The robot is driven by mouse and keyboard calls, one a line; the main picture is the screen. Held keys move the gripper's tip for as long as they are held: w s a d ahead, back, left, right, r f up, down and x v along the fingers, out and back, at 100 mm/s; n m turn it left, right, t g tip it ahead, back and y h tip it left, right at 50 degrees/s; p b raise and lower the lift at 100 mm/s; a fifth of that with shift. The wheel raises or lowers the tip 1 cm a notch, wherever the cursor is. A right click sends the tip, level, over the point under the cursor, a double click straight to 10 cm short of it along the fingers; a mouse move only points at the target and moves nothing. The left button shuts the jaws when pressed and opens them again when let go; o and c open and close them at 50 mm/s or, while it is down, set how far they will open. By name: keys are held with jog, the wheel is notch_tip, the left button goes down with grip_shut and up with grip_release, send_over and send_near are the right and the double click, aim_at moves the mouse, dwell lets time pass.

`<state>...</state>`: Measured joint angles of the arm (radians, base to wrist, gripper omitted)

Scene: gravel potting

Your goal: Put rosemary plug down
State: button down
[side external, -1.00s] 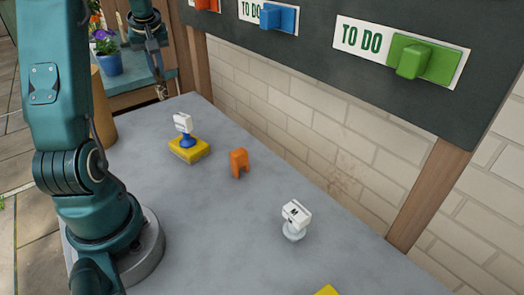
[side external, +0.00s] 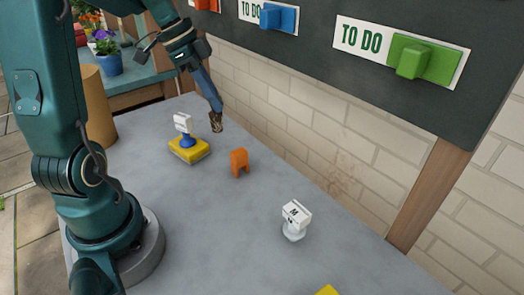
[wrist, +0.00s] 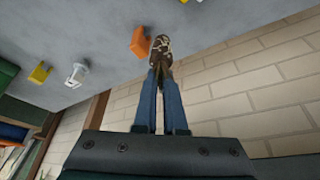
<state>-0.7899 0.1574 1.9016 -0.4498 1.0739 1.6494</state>
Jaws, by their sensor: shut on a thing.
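My gripper (side external: 213,106) is shut on the rosemary plug (side external: 216,122), a small dark brown clump with pale root-like strands. In the wrist view, the plug (wrist: 161,48) sticks out between the tips of my two blue fingers (wrist: 160,78). In the side view, the plug hangs above the far part of the grey table (side external: 230,218), right of the yellow block and near the brick wall. No green leaves can be made out on it.
An orange block (side external: 239,163) and a white labelled piece (side external: 295,217) stand on the table. A board with "TO DO" labels (side external: 361,38) hangs above. The table's middle is clear.

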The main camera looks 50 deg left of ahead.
jog(key=s+d+r+m+g+y, duration=0.1)
jog(key=s+d+m+g, duration=0.35)
jog(key=d+m, duration=0.6)
jog(key=s+d+r+m+g, duration=0.1)
jog(key=s+d+m+g, duration=0.35)
jog(key=m, duration=0.95)
jog(key=shift+t, duration=0.7)
jog(key=shift+s+d+f, duration=0.95)
jog(key=shift+d+f, duration=0.85)
jog(key=shift+d, duration=0.4)
jog(key=shift+s+d+f, duration=0.9)
jog(key=shift+d+f, duration=0.95)
jog(key=shift+d, duration=0.3)
jog(key=shift+s+d+f, duration=0.95)
jog(key=shift+d+f, duration=0.85)
jog(key=shift+d, duration=0.4)
jog(key=c, duration=1)
grip_release()
jog(key=shift+f, duration=0.15)
